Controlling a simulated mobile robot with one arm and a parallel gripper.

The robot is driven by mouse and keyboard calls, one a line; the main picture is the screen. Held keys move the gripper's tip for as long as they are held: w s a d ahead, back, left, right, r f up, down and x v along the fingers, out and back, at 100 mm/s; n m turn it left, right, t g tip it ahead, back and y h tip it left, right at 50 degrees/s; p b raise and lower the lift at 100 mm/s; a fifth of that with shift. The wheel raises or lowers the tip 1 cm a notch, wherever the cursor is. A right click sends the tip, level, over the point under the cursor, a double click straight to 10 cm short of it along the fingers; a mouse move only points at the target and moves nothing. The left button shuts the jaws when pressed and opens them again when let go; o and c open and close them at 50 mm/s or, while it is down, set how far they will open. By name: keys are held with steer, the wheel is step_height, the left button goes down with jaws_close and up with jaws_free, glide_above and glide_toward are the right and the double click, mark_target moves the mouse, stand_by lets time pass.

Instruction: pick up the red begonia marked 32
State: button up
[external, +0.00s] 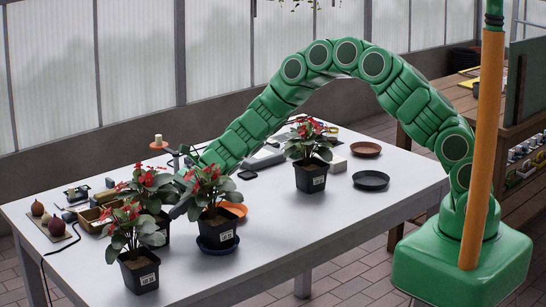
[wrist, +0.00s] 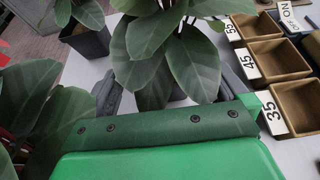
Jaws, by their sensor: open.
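Several red begonias in black pots with white labels stand on the white table. One is at the front left (external: 138,272), one in the middle on a dark saucer (external: 217,232), one further right (external: 311,177). The labels are too small to read surely, so I cannot tell which is 32. My gripper (wrist: 170,88) is open, its grey fingers either side of large green leaves (wrist: 165,55), apparently the back-left begonia's. In the external view, leaves mostly hide the gripper.
Wooden boxes (wrist: 290,93) marked 55, 45 and 35 lie right of the gripper in the wrist view. Another black pot (wrist: 90,42) is at upper left, and close leaves (wrist: 45,110) crowd the left. Two saucers (external: 371,180) (external: 366,149) lie at right.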

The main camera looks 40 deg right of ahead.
mark_target(152, 222)
steer(key=shift+x, duration=3)
steer(key=shift+d+f, duration=0.1)
steer(key=shift+f, duration=0.05)
steer(key=shift+c, duration=0.5)
steer(key=c, duration=0.8)
steer(key=shift+o, duration=0.2)
